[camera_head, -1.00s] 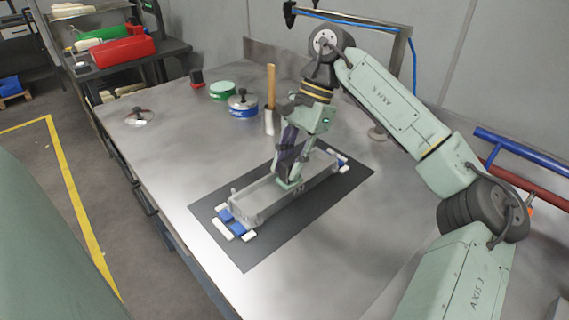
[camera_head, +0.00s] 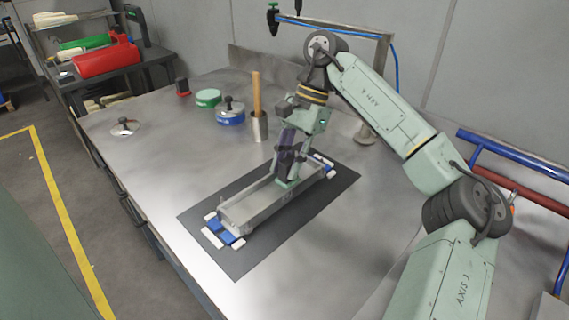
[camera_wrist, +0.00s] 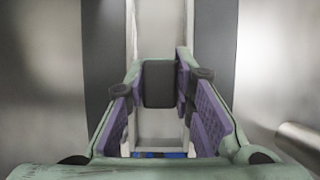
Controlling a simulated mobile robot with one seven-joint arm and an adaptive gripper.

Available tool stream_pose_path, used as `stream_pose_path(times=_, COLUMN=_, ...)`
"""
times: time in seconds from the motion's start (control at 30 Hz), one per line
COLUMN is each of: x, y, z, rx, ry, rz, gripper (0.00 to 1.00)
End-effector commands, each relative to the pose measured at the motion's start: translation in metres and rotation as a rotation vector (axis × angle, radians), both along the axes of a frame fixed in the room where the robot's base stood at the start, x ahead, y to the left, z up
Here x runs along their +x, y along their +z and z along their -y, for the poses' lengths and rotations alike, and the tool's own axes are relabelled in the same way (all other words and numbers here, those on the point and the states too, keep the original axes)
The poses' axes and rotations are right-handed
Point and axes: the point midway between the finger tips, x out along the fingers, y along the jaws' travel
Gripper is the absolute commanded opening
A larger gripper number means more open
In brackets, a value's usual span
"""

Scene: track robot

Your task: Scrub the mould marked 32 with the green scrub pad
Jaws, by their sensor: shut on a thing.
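The mould (camera_head: 248,208) is a long grey metal trough lying on a dark mat (camera_head: 285,225). Its marking is not readable now. My gripper (camera_head: 287,166) points down over the trough, past its middle toward the far right end. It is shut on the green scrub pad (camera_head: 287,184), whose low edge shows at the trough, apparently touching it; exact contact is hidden. In the wrist view, a dark block (camera_wrist: 159,84) sits between the purple finger pads, with the pale trough (camera_wrist: 160,124) beneath.
Blue-and-white supports (camera_head: 222,232) sit at the mould's ends. Behind are a metal cup (camera_head: 260,128) with a wooden handle, a blue-banded tin (camera_head: 230,115), a green-lidded tin (camera_head: 208,98) and a clear lid (camera_head: 125,127). A pipe rack (camera_head: 510,150) stands right. The table front is clear.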

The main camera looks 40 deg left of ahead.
Motion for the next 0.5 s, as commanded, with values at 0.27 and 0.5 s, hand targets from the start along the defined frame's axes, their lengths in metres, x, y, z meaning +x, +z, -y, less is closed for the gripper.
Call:
stream_pose_path(times=0.27, x=0.002, y=-0.002, z=0.001, rx=-0.003, ry=-0.002, rz=0.001, gripper=0.0)
stream_pose_path(times=0.5, x=0.014, y=0.0, z=0.002, rx=-0.003, ry=-0.003, rz=0.0, gripper=0.0)
